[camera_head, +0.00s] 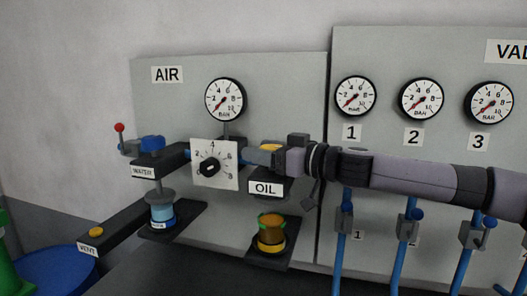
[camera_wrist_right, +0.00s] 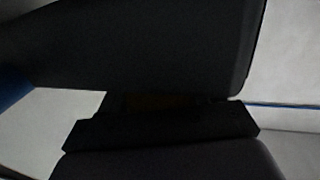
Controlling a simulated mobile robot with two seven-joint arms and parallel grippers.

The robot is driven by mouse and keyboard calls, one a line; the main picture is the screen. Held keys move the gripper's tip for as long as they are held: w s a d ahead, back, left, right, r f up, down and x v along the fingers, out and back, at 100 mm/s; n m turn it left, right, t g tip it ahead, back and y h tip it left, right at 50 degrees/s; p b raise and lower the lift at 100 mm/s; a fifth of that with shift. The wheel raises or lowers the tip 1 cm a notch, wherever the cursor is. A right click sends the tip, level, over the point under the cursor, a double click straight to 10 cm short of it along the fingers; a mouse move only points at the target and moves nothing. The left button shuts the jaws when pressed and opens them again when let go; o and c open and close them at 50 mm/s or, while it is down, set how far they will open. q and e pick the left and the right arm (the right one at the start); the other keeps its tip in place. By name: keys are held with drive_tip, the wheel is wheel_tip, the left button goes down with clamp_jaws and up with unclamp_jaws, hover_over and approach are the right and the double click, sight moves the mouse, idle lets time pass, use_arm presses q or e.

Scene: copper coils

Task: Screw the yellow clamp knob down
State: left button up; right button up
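The yellow clamp knob (camera_head: 270,147) shows as a small yellow patch above the OIL block (camera_head: 265,187); the rest of it is hidden behind my right gripper. My right gripper (camera_head: 262,155) reaches in from the right, level with the knob and in front of it; whether it touches the knob I cannot tell. Dark shapes fill most of the right wrist view, with a dim brownish patch (camera_wrist_right: 165,101) between them that I cannot identify. I cannot see whether the fingers are open or shut. My left gripper is not in view.
Left of the gripper is a white dial plate (camera_head: 228,178) with a black knob. A WATER block (camera_head: 160,160) with a blue knob (camera_head: 152,143) and a VENT arm (camera_head: 120,222) lie farther left. An amber cup (camera_head: 271,236) stands below. Blue-handled valves (camera_head: 405,240) line the right panel.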

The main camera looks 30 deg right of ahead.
drive_tip(key=shift+c, duration=0.8)
drive_tip(key=shift+f+h, duration=0.1)
drive_tip(key=shift+h, duration=0.2)
